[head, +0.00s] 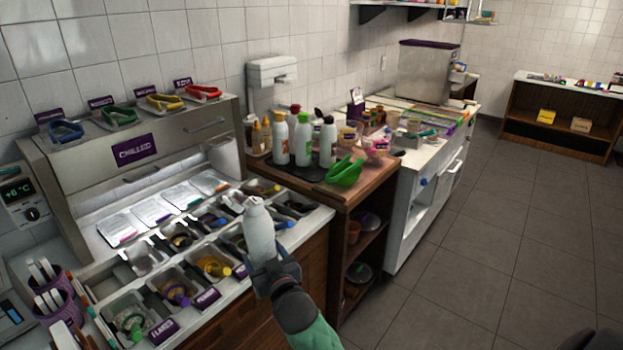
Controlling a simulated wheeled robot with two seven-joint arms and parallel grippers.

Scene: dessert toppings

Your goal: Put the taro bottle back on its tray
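A white bottle (259,232), likely the taro bottle, is in my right gripper (274,274), whose fingers close around its lower part. It is nearly upright, slightly tilted, in front of the topping counter's front edge. No label that I can read shows on it. My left gripper is not in view.
The chilled counter (62,198) with topping tubs and spoons fills the left.

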